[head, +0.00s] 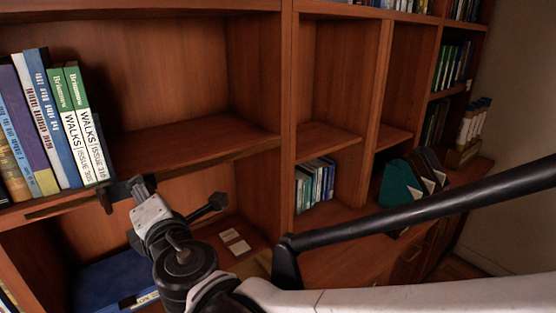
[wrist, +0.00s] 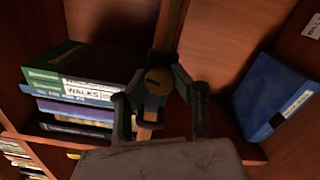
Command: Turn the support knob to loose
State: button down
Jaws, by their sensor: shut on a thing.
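The support knob (wrist: 158,80) is a round brass-coloured disc with a dark mark on its face, seen in the wrist view against a narrow wooden shelf edge (wrist: 171,25). My gripper (wrist: 153,88) has its two dark fingers on either side of the knob and is shut on it. In the head view my gripper (head: 124,191) is at the front edge of the left shelf, just right of a row of books. The knob is hidden there behind my gripper. The pictures do not show clearly which setting the mark points to.
Several upright books (head: 62,120) lean together on the left shelf, close to my gripper. A blue binder (head: 110,279) lies on the lower shelf. The shelf space right of the books (head: 190,140) is empty. A vertical wooden divider (head: 288,120) stands further right.

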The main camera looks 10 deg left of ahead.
jog(key=shift+n, duration=0.5)
jog(key=c, duration=1.4)
grip_release()
jog(key=shift+o, duration=0.2)
jog(key=v, duration=1.2)
jog(key=shift+w+d, duration=0.1)
jog(key=shift+d, duration=0.05)
